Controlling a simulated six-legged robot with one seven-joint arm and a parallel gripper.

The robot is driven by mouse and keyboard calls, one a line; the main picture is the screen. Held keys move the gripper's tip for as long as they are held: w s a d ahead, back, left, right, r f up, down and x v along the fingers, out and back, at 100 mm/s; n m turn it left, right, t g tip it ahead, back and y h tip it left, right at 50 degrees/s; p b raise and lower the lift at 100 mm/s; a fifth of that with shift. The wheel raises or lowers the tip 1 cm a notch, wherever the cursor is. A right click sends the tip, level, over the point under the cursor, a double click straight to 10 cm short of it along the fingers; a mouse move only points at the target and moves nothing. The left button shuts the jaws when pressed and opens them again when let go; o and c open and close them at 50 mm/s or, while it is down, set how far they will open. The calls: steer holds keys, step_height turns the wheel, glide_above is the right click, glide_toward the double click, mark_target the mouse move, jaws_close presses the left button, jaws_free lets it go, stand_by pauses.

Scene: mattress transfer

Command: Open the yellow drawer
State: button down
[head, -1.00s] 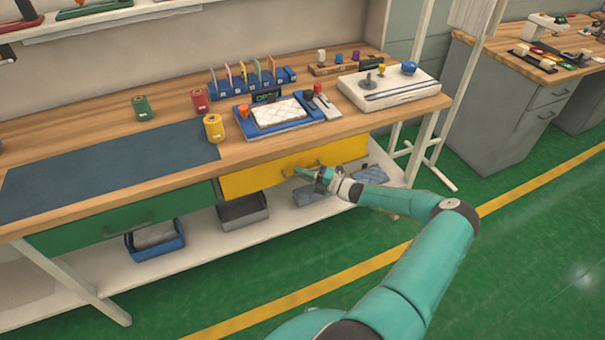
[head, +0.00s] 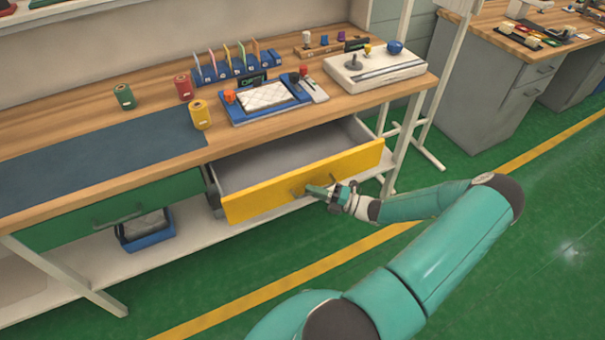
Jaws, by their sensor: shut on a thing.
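The yellow drawer (head: 265,199) is under the right part of the wooden workbench, in the head view. It stands pulled out, and its grey inside (head: 290,155) shows and looks empty. My gripper (head: 318,190) is at the handle (head: 299,187) on the drawer's yellow front and is shut on it. The fingers partly hide the handle. My teal arm reaches in from the lower right.
A blue bin (head: 147,238) sits on the lower shelf (head: 190,240). The bench top (head: 80,125) holds spools, a blue tray and a white board. Green floor (head: 540,250) in front is clear.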

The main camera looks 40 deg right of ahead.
steer(key=s+a, duration=0.2)
steer(key=s, duration=0.5)
steer(key=shift+s, duration=0.15)
steer(key=c, duration=1.5)
jaws_free()
steer(key=v, duration=1.3)
steer(key=shift+s+d, duration=0.15)
steer(key=shift+s, duration=0.25)
